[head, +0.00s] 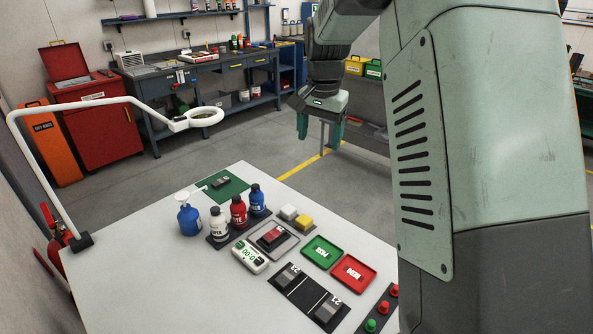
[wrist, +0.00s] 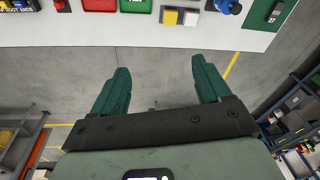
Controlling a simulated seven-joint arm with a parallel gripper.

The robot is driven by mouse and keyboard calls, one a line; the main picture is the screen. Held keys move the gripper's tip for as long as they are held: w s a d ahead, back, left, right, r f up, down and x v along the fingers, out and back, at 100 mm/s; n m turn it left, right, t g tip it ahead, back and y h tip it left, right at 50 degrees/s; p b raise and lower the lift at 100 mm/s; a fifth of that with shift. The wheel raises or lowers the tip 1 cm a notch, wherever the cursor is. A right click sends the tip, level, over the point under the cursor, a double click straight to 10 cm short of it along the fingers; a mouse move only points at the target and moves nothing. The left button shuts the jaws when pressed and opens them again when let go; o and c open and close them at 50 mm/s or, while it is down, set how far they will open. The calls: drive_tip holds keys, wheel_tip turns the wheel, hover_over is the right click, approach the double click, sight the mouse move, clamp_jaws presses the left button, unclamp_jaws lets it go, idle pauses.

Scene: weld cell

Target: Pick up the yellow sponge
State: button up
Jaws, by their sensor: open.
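The yellow sponge (head: 303,222) is a small block on the white table, beside a white block (head: 288,212). It also shows at the top of the wrist view (wrist: 170,17), with the white block to its right. My gripper (head: 319,132) is raised, past the table's far edge and over the floor in the head view. In the wrist view its green fingers (wrist: 160,66) are apart with nothing between them. The sponge lies beyond the fingertips there, clear of both fingers.
Blue, red and white bottles (head: 238,212) stand left of the sponge. A green tray (head: 321,252) and a red tray (head: 353,275) lie nearer, with a digital timer (head: 250,256). A white lamp arm (head: 130,101) reaches over the table's left side. The table's near left is bare.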

drive_tip(key=w+a+f+m+g, duration=0.1)
drive_tip(key=w+f, duration=0.2)
drive_tip(key=f, duration=0.4)
drive_tip(key=w+f+m, duration=0.1)
drive_tip(key=w+f, duration=0.3)
drive_tip(key=f, duration=0.3)
drive_tip(key=m, duration=0.1)
hover_over(304, 219)
drive_tip(key=shift+g, duration=0.4)
drive_tip(key=f, duration=1.2)
drive_tip(key=shift+w+d+f, duration=0.15)
drive_tip(key=shift+d+f, duration=0.05)
drive_tip(key=shift+f, duration=0.2)
drive_tip(key=shift+a+f, duration=0.2)
drive_tip(key=shift+f, duration=2.65)
drive_tip(key=c, duration=1.2)
wheel_tip(304, 219, up, 10)
drive_tip(key=shift+r, duration=0.1)
